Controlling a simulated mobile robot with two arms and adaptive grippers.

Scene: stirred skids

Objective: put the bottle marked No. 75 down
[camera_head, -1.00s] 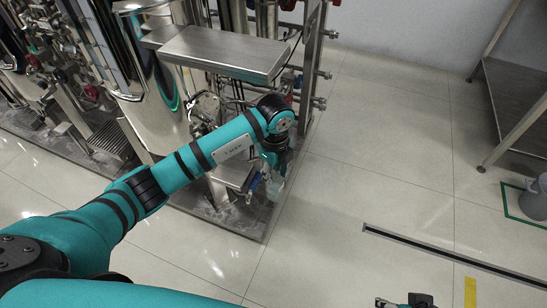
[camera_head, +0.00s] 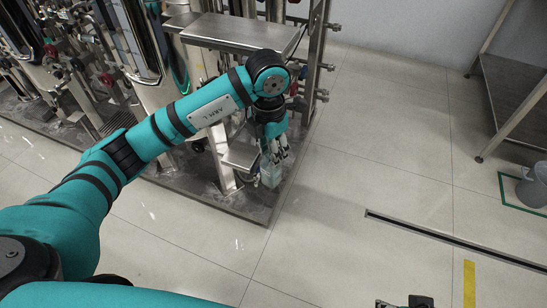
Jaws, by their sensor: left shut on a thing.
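My left arm reaches across the view from the left, and its gripper (camera_head: 274,155) points down beside the steel skid. It is shut on a small pale, see-through bottle (camera_head: 269,174), which hangs below the fingers, roughly upright. The bottle is over the skid's dark base near its right edge; I cannot tell whether its bottom touches anything. Its number is too small to read. Only the tip of my right gripper (camera_head: 402,303) shows at the bottom edge, so its jaws cannot be judged.
The skid (camera_head: 232,36) with its tank, pipes and steel shelf stands close behind my left gripper. Tiled floor (camera_head: 345,175) is open to the right, with a drain slot (camera_head: 450,240). A grey bucket (camera_head: 535,187) and a steel table (camera_head: 515,95) stand at the right.

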